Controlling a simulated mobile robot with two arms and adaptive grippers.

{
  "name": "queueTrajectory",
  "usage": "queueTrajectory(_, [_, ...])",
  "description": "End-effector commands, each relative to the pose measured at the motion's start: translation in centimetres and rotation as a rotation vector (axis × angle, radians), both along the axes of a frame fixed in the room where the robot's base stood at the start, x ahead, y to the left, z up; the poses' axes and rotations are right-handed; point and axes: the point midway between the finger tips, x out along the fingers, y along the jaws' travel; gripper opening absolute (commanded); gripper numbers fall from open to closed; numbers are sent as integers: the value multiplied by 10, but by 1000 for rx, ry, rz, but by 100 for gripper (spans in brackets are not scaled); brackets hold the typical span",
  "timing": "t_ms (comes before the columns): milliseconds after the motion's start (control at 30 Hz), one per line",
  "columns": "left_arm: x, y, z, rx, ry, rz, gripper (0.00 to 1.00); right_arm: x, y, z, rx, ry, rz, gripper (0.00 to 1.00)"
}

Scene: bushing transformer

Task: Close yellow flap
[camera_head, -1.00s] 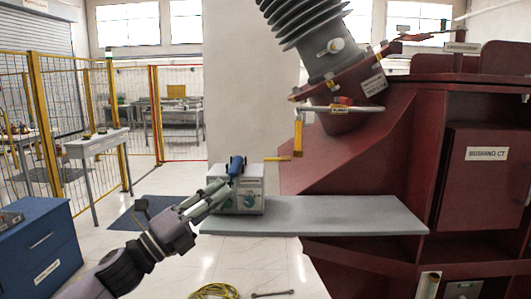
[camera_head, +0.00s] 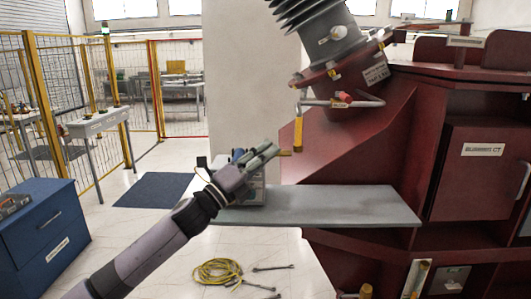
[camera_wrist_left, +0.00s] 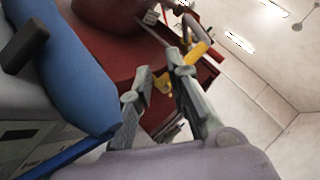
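The yellow flap (camera_head: 298,134) hangs upright below the pipe fitting on the red transformer in the head view. A short yellow piece (camera_head: 285,153) sticks out sideways at its lower end. My left gripper (camera_head: 271,150) points up and right, just left of the flap's lower end. In the left wrist view its fingers (camera_wrist_left: 155,84) are apart. The short yellow piece (camera_wrist_left: 163,82) shows in the gap between them, and the yellow flap (camera_wrist_left: 196,52) lies beyond the right finger. I cannot tell whether they touch. My right gripper is not in view.
A grey shelf (camera_head: 330,206) juts out below the flap. On it, a test box (camera_head: 257,190) is partly hidden behind my left gripper. A blue object (camera_wrist_left: 60,65) is close beside the fingers in the wrist view. A yellow cable coil (camera_head: 217,271) lies in front of the shelf.

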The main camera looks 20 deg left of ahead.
Motion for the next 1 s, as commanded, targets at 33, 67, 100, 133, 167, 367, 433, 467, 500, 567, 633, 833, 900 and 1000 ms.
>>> queueTrajectory(33, [0,0,0,0,0,0,16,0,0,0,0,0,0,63])
queueTrajectory(67, [0,0,0,0,0,0,16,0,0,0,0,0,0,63])
queueTrajectory(100, [0,0,0,0,0,0,16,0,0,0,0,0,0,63])
queueTrajectory(133, [0,0,0,0,0,0,16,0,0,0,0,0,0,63])
queueTrajectory(167, [0,0,0,0,0,0,14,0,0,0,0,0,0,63])
queueTrajectory(367, [0,0,-1,0,0,0,1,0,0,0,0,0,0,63])
queueTrajectory(433, [0,0,-1,0,1,0,0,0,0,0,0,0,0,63])
queueTrajectory(467, [0,0,-1,0,1,0,0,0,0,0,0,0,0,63])
queueTrajectory(500, [0,0,-1,0,1,0,0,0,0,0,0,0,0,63])
queueTrajectory(567, [0,0,-1,0,1,0,0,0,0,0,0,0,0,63])
queueTrajectory(633, [0,1,-1,0,1,0,0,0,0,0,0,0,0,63])
queueTrajectory(833, [-1,0,-1,0,1,5,0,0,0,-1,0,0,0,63])
queueTrajectory(900, [-1,-1,-2,0,2,15,0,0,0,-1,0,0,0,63])
queueTrajectory(1000, [-3,-2,-2,0,2,42,0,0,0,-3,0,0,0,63])
